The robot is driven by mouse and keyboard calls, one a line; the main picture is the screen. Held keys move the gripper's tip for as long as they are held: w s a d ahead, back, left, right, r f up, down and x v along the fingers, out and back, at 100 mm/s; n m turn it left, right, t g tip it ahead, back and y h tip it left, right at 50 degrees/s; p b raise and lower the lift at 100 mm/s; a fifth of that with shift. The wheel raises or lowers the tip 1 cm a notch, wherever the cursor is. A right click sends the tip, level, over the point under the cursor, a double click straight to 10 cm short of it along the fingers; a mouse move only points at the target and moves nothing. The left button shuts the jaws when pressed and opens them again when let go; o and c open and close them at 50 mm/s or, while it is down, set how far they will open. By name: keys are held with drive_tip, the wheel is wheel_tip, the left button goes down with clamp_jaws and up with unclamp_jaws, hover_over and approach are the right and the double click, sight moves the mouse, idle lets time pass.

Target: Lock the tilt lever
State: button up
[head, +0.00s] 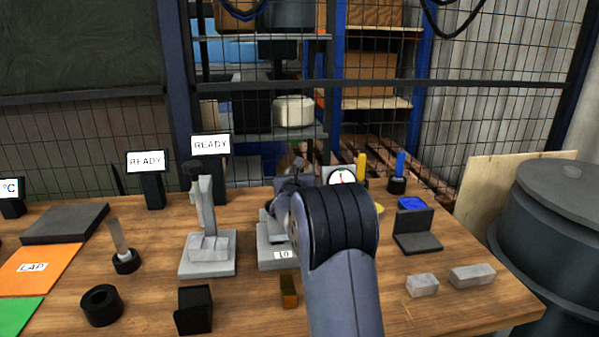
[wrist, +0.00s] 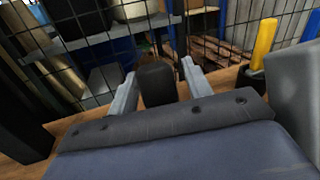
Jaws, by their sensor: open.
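My gripper (wrist: 160,85) is open in the wrist view, with one light grey finger on each side of a dark rounded knob (wrist: 157,83). The knob looks like the handle of the tilt lever, but its stem and pivot are hidden behind my gripper's body. Gaps show between the knob and the fingers. In the head view my arm reaches over a grey fixture with a base marked 10 (head: 275,256). My arm hides most of that fixture, and the lever cannot be made out there.
A grey stand (head: 207,250) with an upright column is left of the fixture. A dial gauge (head: 342,177) and yellow (head: 361,165) and blue (head: 400,163) handles stand behind right. A black angle plate (head: 417,240) and grey blocks (head: 472,276) lie right. A wire fence backs the table.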

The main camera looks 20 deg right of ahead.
drive_tip(key=shift+c, duration=0.2)
clamp_jaws()
idle(0.3)
